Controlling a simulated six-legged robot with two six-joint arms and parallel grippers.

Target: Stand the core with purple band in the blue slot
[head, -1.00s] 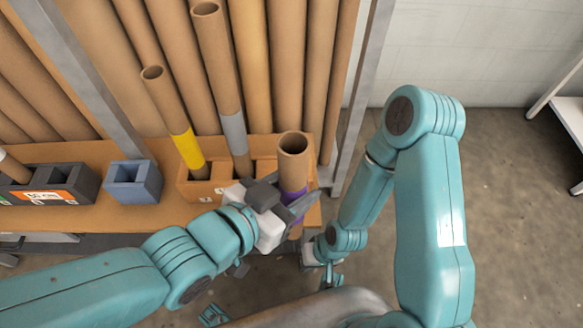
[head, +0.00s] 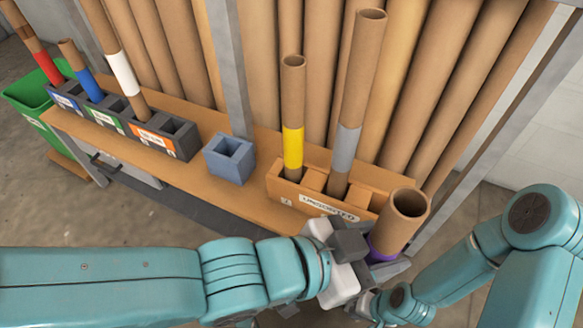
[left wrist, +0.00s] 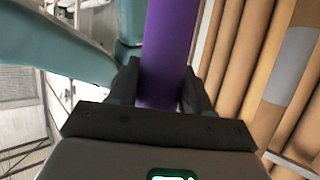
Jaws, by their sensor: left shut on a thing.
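The core with the purple band (head: 402,222) is a wide brown tube at the right end of the wooden box. My left gripper (head: 383,262) is shut on its purple band, near the lower end. In the left wrist view the purple band (left wrist: 166,50) runs between the two fingers (left wrist: 163,92). The core leans slightly, and its lower end is hidden. The blue slot (head: 230,160) is a square, open-topped blue-grey block on the bench, left of the wooden box, and looks empty. My right gripper (head: 368,304) is low at the right, partly hidden behind my left.
The wooden box (head: 320,205) holds a yellow-banded core (head: 292,120) and a grey-banded core (head: 355,105). A dark rack (head: 170,143) on the left holds cores with white, blue and red bands. A metal post (head: 228,70) rises behind the blue slot. Tall tubes line the back.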

